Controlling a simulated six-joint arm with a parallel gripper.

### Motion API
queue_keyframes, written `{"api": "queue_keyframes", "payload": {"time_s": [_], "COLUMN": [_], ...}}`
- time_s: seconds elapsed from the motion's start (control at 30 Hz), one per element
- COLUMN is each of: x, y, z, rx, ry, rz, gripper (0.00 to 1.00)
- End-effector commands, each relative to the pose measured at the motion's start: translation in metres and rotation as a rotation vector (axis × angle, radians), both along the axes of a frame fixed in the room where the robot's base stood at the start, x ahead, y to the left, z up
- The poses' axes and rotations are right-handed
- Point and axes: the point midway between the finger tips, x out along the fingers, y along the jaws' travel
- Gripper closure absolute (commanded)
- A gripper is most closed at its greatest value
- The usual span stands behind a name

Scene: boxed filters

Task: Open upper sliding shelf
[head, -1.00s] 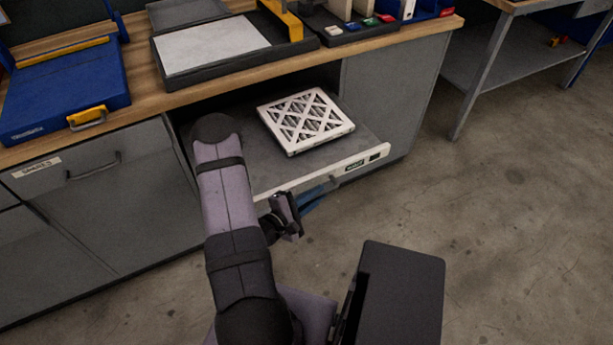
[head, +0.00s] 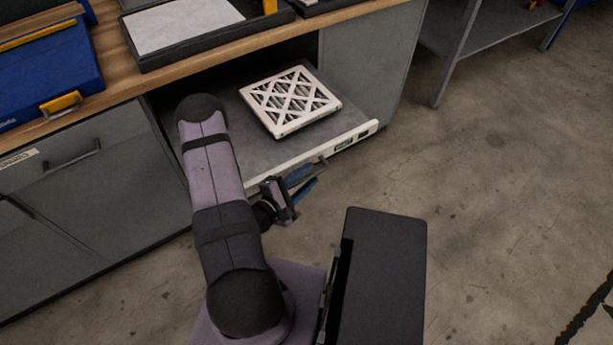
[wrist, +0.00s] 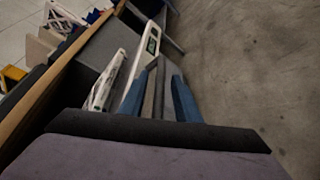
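The upper sliding shelf (head: 232,125) stands pulled out of the grey cabinet under the wooden counter. Its pale front edge (head: 290,165) carries a small dark label near the right end. A white-framed pleated filter (head: 291,99) lies flat on it. My gripper (head: 305,178), with blue fingers, is at the shelf's front, over the handle. In the wrist view the blue fingers (wrist: 158,97) lie on both sides of grey bars beside the white front edge (wrist: 146,55), apparently shut on the handle. The handle is mostly hidden by the fingers.
A blue case (head: 45,75) with a yellow handle and a black tray (head: 200,42) stand on the counter (head: 118,92). A closed drawer (head: 75,150) is at left. A grey table (head: 445,65) stands at right. The concrete floor (head: 500,210) between is clear.

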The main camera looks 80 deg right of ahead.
Motion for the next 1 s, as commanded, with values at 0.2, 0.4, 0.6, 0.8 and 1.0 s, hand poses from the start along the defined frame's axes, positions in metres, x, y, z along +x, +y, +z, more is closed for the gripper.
{"api": "queue_keyframes", "payload": {"time_s": [0.2,0.4,0.6,0.8,1.0], "x": [0.002,0.01,0.02,0.027,0.03], "y": [0.002,0.016,0.036,0.053,0.062], "z": [0.001,0.004,0.008,0.013,0.015], "rx": [0.0,0.001,0.0,0.0,0.0], "ry": [-0.001,0.001,0.001,-0.001,0.0], "rz": [0.002,0.005,0.006,0.004,0.002], "gripper": [0.71,0.71,0.71,0.71,0.71]}}
